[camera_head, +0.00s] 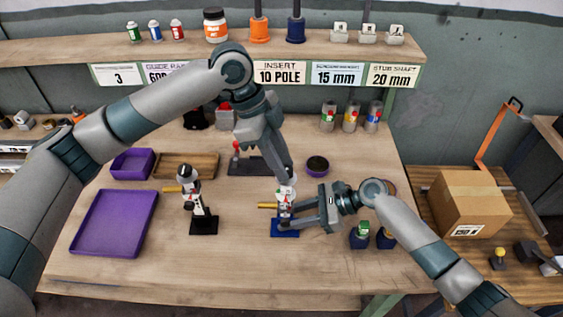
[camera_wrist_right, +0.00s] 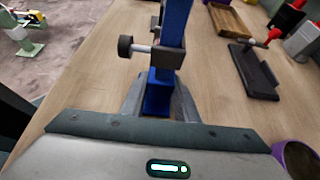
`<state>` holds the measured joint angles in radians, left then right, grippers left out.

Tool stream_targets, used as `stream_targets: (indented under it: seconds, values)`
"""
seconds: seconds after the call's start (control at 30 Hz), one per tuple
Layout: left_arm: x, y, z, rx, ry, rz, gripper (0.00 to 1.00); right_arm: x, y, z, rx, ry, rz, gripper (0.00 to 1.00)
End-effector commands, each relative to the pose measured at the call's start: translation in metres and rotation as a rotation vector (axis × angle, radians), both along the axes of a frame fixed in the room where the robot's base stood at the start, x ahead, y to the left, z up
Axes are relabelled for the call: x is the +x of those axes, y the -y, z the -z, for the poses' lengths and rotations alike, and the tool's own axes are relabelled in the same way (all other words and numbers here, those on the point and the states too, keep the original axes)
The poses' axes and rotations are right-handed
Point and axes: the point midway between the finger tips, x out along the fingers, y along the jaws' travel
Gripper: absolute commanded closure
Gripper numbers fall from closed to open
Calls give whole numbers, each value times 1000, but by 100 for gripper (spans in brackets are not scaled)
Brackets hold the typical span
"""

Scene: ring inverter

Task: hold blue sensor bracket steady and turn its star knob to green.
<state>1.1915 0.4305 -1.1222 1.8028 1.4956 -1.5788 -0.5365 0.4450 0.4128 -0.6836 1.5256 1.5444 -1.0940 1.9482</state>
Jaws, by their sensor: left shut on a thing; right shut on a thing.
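The blue sensor bracket (camera_head: 285,233) stands upright on the bench, with a yellow cylinder (camera_head: 267,205) pointing left from its upper part. My right gripper (camera_head: 292,214) comes in from the right, shut on the bracket's post. The right wrist view shows the blue post (camera_wrist_right: 168,60) between the fingers (camera_wrist_right: 160,98), with a black side knob (camera_wrist_right: 126,47). My left gripper (camera_head: 287,184) reaches down from above, shut at the top of the bracket, where the star knob seems to be. The jaws hide the knob; its colour setting is not readable.
A similar black bracket (camera_head: 204,225) stands to the left. A purple tray (camera_head: 113,252), a wooden tray (camera_head: 214,160), a purple round dish (camera_head: 317,166) and dark bottles (camera_head: 360,238) surround the work area. The front of the bench is clear.

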Motion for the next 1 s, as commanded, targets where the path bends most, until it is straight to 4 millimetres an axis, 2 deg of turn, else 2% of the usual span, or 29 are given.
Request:
stream_targets:
  seconds: [0.7,1.0]
  values:
    - [6,5,-1,0,-4,675,99,0,1,1,-1,-1,0,95]
    - [7,7,0,-2,-5,885,99,0,0,1,-1,-1,0,95]
